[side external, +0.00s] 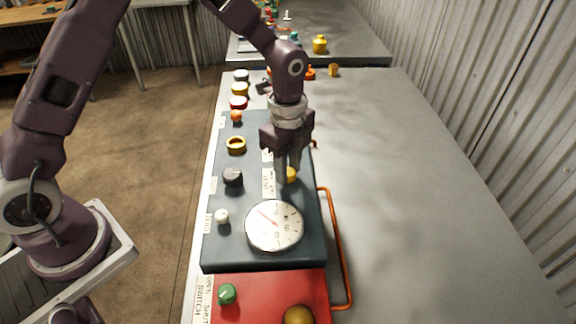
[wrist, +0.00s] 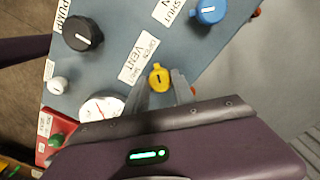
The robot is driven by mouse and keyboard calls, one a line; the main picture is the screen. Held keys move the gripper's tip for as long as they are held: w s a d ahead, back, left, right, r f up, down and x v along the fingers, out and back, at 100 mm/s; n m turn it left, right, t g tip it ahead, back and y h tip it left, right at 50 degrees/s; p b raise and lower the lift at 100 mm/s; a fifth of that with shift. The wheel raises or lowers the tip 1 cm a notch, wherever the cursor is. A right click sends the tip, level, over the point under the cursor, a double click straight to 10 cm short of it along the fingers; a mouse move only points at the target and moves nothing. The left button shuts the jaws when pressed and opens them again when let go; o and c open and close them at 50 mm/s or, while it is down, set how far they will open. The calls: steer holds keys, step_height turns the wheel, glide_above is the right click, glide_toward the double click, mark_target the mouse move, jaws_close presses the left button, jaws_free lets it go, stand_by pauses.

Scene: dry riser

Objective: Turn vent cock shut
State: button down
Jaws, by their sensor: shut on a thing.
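The vent cock is a small yellow knob (wrist: 159,77) with a dark mark on its face, beside a white label (wrist: 138,58) reading OPEN, SHUT and VENT in the wrist view. In the side view the yellow knob (side external: 292,174) shows partly behind my fingers, at the right of the dark blue-grey panel (side external: 258,145). My gripper (side external: 284,178) points down at it, and its fingers are shut on the knob. In the wrist view my gripper (wrist: 166,84) has one finger on each side of the knob. I cannot tell exactly which label word the mark points to.
A round white gauge (side external: 275,225) stands close in front of my fingers. A black knob (side external: 233,177) and white knob (side external: 221,216) lie to the left, a blue knob (wrist: 210,11) nearby. An orange rail (side external: 335,240) edges the right side. The grey bench (side external: 410,190) beyond is clear.

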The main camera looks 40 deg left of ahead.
steer(key=n, duration=0.8)
steer(key=shift+n, duration=0.4)
steer(key=n, duration=0.4)
steer(key=shift+n, duration=0.3)
steer(key=n, duration=0.4)
steer(key=shift+n, duration=0.3)
steer(key=c, duration=1.1)
jaws_free()
steer(key=shift+o, duration=0.2)
